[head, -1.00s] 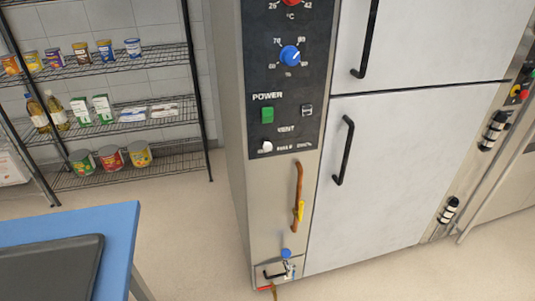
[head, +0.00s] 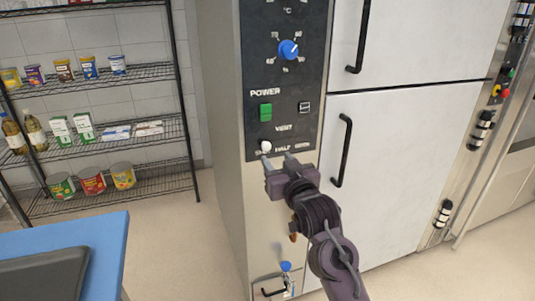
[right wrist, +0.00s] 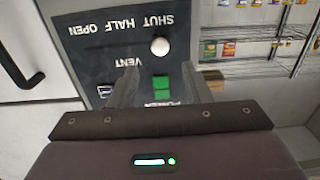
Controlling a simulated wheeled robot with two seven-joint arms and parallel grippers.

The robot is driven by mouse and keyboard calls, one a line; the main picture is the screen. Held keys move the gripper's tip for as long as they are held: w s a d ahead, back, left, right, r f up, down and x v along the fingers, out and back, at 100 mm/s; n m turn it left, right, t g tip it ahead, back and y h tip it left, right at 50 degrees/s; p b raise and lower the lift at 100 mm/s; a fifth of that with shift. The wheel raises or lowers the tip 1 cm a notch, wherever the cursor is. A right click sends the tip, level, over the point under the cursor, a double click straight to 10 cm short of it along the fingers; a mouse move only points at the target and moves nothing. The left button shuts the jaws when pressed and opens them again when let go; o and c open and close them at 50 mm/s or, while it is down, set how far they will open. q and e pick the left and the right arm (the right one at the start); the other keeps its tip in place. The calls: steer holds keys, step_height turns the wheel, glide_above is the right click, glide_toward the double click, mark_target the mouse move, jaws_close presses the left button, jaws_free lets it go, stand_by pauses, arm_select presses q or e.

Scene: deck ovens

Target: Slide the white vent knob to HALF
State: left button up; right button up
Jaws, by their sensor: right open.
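The white vent knob (head: 266,146) sits at the left end of the VENT scale on the dark control panel (head: 262,185), left of the HALF label. It also shows in the right wrist view (right wrist: 160,46), which sees the panel upside down. My right gripper (head: 279,160) is open and empty, its fingers pointing at the panel just below and right of the knob. In the right wrist view the knob appears just beyond the gap between the fingertips (right wrist: 159,66); I see no contact. My left gripper is not in view.
A green power switch (head: 265,113) and a blue dial (head: 288,50) lie above the vent scale. Oven doors with black handles (head: 342,150) stand to the right. A blue table (head: 110,240) is at lower left, and a wire shelf with cans (head: 120,190) is behind.

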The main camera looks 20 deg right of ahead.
mark_target(267, 147)
steer(key=w, duration=0.6)
steer(key=shift+w+a+f, duration=0.1)
steer(key=shift+w+a, duration=0.05)
steer(key=shift+w, duration=0.15)
jaws_close()
